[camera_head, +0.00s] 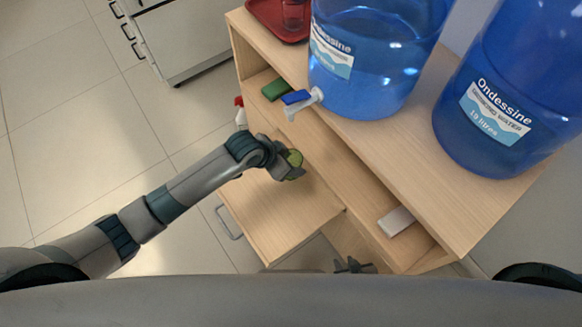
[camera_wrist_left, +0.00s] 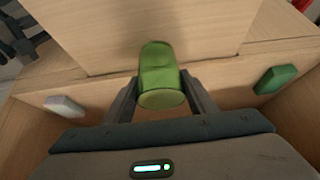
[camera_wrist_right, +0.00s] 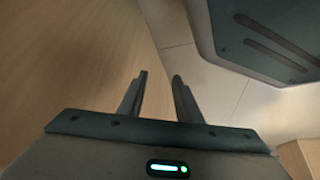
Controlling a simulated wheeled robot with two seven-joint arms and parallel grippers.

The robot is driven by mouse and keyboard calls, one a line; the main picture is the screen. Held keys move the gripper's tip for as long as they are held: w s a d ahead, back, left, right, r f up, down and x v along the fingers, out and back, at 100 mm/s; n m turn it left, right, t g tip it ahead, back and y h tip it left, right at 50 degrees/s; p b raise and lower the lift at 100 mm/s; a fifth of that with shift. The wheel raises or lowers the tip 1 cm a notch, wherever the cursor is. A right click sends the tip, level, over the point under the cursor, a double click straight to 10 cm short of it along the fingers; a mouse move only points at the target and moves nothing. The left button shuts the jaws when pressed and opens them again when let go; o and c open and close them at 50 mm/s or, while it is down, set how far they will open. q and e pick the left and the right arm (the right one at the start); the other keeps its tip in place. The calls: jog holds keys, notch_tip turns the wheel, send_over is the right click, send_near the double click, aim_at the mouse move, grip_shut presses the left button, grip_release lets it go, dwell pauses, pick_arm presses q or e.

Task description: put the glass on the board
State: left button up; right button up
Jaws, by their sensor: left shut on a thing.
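My left gripper (camera_head: 290,172) is shut on a green glass (camera_wrist_left: 161,72). In the left wrist view the glass sits between both fingertips; in the head view the gripper partly hides it. It is over the back part of a pale wooden board (camera_head: 285,222) that juts out from the cabinet front; I cannot tell whether the glass touches it. My right gripper (camera_wrist_right: 159,76) is open and empty beside a wooden surface. Its dark fingers show small at the bottom of the head view, near the board's front right corner.
Two large blue water bottles (camera_head: 365,95) (camera_head: 500,125) stand on the cabinet top; one has a tap jutting out. A red tray (camera_head: 262,20) holds a clear vessel. A green block (camera_head: 275,89) and white block (camera_head: 396,221) lie on the shelf below. Floor is clear at left.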

pick_arm(q)
jog(key=shift+f, duration=0.1)
jog(key=shift+f, duration=1.85)
jog(key=shift+f, duration=0.1)
jog(key=o, duration=1.2)
jog(key=shift+c, duration=0.2)
jog(key=v, duration=1.2)
jog(key=shift+p, duration=0.35)
